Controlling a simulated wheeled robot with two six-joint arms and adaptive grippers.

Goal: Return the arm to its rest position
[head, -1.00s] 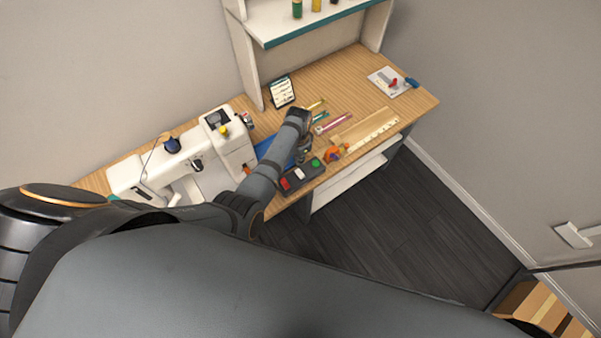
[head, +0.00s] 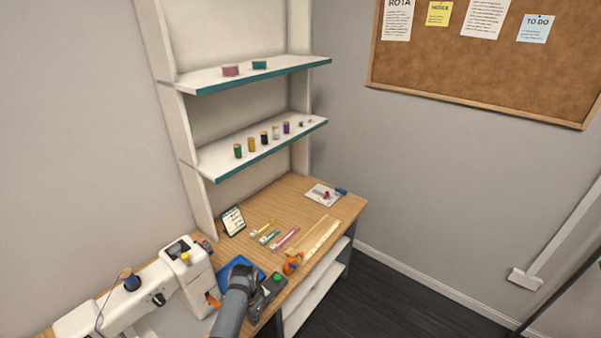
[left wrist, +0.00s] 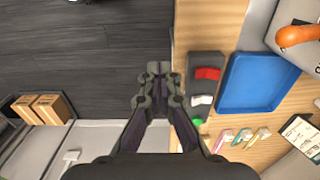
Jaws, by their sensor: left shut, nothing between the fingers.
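My left arm comes up from the bottom of the head view and ends over the front edge of the table (head: 330,215), beside a dark switch box (head: 266,296). My left gripper (left wrist: 158,72) shows clearly in the left wrist view. Its fingers are together with nothing between them. There it appears over the dark floor, just left of the table edge and the switch box (left wrist: 205,62) with its red and white switches and green button. My right gripper is not in view.
A blue tray (left wrist: 258,84) lies beside the switch box. A white sewing machine (head: 187,275) stands at left. Shelves (head: 215,160) with spools rise behind. Dark floor (head: 400,300) is open at right.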

